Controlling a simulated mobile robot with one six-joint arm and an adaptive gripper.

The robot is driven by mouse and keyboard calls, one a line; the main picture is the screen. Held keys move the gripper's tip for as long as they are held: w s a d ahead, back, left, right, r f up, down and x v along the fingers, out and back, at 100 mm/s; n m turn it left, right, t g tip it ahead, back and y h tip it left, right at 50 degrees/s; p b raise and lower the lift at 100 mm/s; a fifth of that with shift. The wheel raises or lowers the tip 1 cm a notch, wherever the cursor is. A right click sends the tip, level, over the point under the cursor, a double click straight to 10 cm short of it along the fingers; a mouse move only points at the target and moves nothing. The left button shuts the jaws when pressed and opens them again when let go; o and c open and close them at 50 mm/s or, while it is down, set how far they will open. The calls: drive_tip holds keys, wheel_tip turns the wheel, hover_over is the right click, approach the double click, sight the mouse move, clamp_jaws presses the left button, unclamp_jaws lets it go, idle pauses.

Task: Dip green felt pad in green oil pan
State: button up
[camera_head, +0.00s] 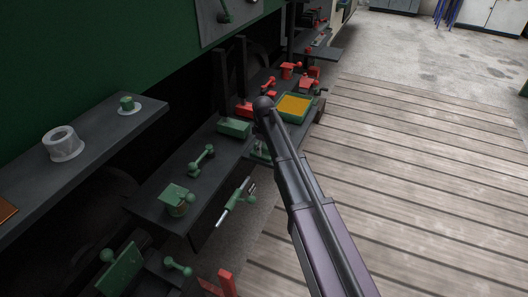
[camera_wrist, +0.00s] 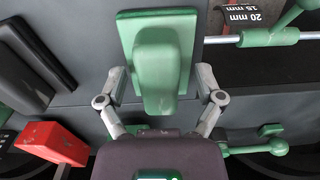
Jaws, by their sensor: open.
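A green pan (camera_head: 307,119) with yellowish oil in it sits on the dark bench, just right of my wrist. In the wrist view, a green block-shaped piece with a rounded grip on a flat rectangular base (camera_wrist: 158,62) lies between my fingers; it looks like the green felt pad, though its felt face is hidden. In the head view my arm hides most of the gripper, and only a bit of green shows below the wrist.
A green block (camera_head: 234,128) and a red block, with dark uprights, stand left of my wrist; the red block (camera_wrist: 52,142) shows in the wrist view. Red parts stand behind the pan. The slatted floor right is clear.

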sight(264, 145)
clamp_jaws()
idle(0.3)
drive_tip(key=shift+r, duration=0.15)
wheel_tip(264, 145, up, 3)
drive_tip(key=p, duration=0.3)
drive_tip(key=s+a+r+p, duration=0.1)
drive_tip(key=s+p, duration=0.1)
drive_tip(key=s, duration=1.4)
drive_tip(key=shift+r, duration=0.35)
drive_tip(key=c, duration=0.7)
unclamp_jaws()
clamp_jaws()
